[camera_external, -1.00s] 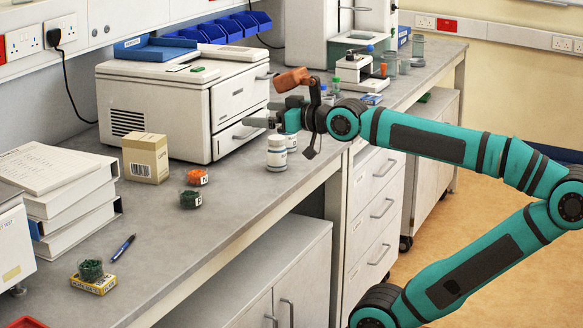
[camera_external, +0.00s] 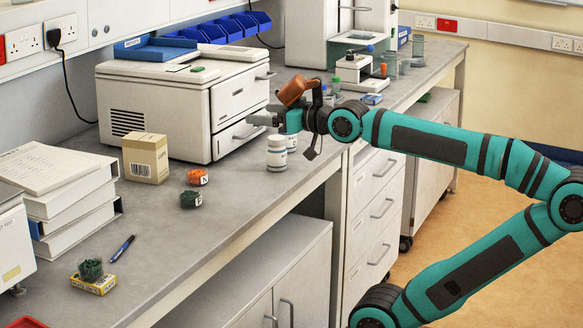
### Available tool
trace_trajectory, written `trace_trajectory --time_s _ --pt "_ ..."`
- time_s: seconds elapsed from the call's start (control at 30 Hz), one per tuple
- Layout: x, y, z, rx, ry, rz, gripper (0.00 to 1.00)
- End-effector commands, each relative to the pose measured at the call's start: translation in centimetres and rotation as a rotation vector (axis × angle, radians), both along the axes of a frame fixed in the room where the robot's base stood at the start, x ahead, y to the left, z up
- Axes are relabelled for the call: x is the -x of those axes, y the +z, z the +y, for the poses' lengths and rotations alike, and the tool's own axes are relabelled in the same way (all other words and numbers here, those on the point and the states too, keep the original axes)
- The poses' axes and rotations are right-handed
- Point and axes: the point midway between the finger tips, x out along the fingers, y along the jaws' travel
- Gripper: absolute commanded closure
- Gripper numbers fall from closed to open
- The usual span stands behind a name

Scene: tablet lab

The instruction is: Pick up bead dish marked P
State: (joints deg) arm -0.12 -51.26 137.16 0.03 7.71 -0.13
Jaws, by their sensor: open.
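The bead dish marked P (camera_external: 190,199) is a small round dish of dark green beads with a white P label. It sits on the grey bench, left of the bench's front edge. A similar dish of orange beads (camera_external: 197,176), with a white label that seems to read N, stands just behind it. My gripper (camera_external: 262,115) is above the bench, to the upper right of both dishes and in front of the white cabinet unit. It points left, is open, and appears empty. It is well apart from the P dish.
White jars (camera_external: 277,155) stand below my gripper. A cardboard box (camera_external: 146,159) is left of the dishes. Another green-bead dish (camera_external: 91,269) sits on a yellow box (camera_external: 93,284) at the front left, near a blue pen (camera_external: 122,248). The bench (camera_external: 222,228) right of the P dish is clear.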

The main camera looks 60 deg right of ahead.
Motion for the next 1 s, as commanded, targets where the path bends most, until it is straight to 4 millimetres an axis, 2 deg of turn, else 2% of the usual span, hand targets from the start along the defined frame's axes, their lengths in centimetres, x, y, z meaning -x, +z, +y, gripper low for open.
trace_trajectory --time_s 0.17,0.3,0.53,0.8,1.0 --pt "-2.4 -0.2 0.8 0.016 0.027 0.136 0.21" --pt "-5.0 -0.6 2.1 0.043 0.068 0.321 0.21" --pt "-8.2 -1.4 4.6 0.101 0.148 0.630 0.21" --pt "-10.5 -1.9 7.7 0.180 0.257 0.982 0.21" --pt "-11.1 -1.8 9.3 0.227 0.318 1.161 0.21"
